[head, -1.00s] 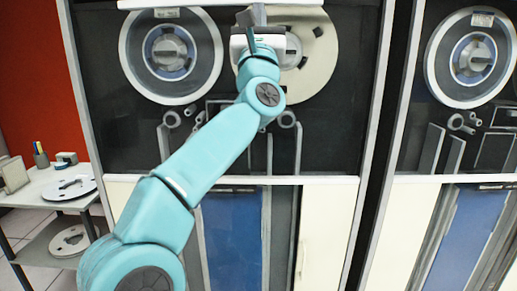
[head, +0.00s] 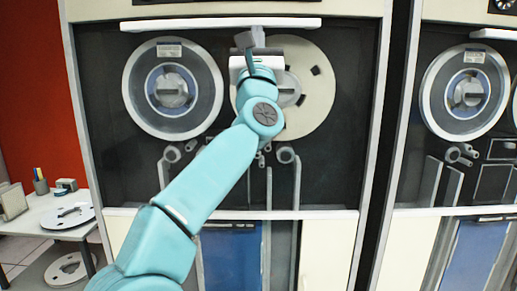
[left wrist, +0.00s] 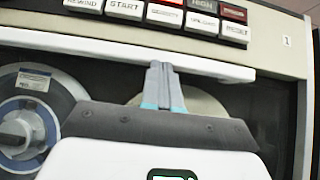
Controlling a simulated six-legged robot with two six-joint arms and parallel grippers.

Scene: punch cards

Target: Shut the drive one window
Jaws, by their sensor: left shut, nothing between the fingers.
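Drive one's window has a white horizontal bar (head: 220,24) along its top, just under the cream panel; it also shows in the left wrist view (left wrist: 215,68). The clear pane is hard to make out. Behind it are a grey and blue reel (head: 173,88) and a cream reel (head: 315,88). My left gripper (head: 257,36) is shut and empty, pointing up with its fingertips at the bar's underside. The fingertips (left wrist: 160,68) seem to touch the bar in the wrist view. The gripper hides part of the cream reel. My right gripper is not in view.
A button panel with START and other labels (left wrist: 125,7) sits just above the bar, marked 1 at right (left wrist: 287,41). A second drive (head: 470,93) stands to the right. A small table (head: 60,222) with a pen cup stands left.

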